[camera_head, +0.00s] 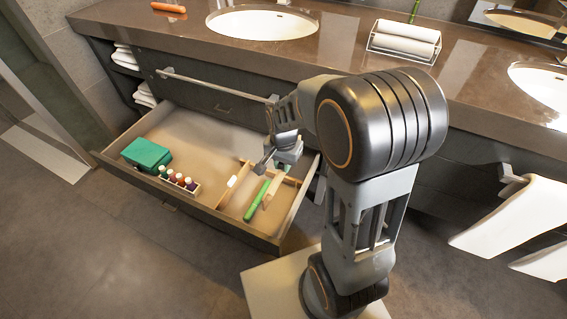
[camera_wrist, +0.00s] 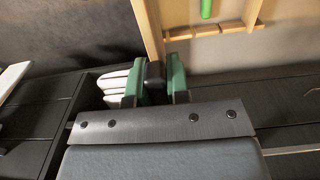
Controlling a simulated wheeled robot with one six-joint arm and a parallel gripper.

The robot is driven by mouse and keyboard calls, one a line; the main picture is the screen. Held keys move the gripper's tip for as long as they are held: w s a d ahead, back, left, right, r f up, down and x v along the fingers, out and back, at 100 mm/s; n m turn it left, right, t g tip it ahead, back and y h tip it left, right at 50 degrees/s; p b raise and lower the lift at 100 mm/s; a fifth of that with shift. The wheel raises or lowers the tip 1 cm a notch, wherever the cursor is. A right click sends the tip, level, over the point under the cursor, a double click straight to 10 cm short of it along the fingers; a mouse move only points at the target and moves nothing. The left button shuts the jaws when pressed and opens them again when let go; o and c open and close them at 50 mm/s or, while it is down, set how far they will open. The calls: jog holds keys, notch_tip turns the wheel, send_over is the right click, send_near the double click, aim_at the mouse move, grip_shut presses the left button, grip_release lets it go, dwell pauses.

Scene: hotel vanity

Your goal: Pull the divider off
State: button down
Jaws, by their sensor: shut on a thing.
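The divider (camera_head: 235,190) is a light wooden strip frame in the front right part of the open drawer. In the head view my gripper (camera_head: 265,160) reaches into the drawer from the right, at the divider's far end. The exact contact is too small to see there.
The drawer (camera_head: 200,135) also holds a teal box (camera_head: 146,153), several small bottles in a rack (camera_head: 179,182) and a green stick (camera_head: 256,200) beside the divider. A metal rail (camera_head: 215,84) crosses above the drawer's back. The drawer's middle is clear.

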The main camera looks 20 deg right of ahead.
jog(key=shift+r+p, duration=0.8)
jog(key=shift+r, duration=0.2)
jog(key=shift+r, duration=0.15)
notch_tip(320, 180, up, 11)
jog(key=p, duration=1)
jog(key=shift+r, duration=0.15)
